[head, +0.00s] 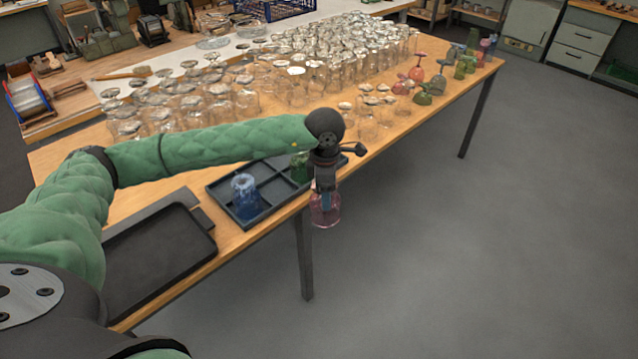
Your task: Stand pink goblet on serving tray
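The pink goblet (325,212) is in my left gripper (325,190), which comes down from above and looks shut on it. The fingers hide its upper part, so I cannot tell which way up it is. In the picture it shows past the table's front edge, with floor behind it. A flat black tray with a raised rim, likely the serving tray (160,260), lies empty on the near left of the table, partly behind my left arm. My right gripper is not in view.
A dark divided tray (262,210) holds a blue glass (245,196) and a green glass (299,168) beside the gripper. Many clear glasses (340,55) crowd the table's back. Coloured goblets (416,72) stand at the far right end. Floor (450,250) is open at right.

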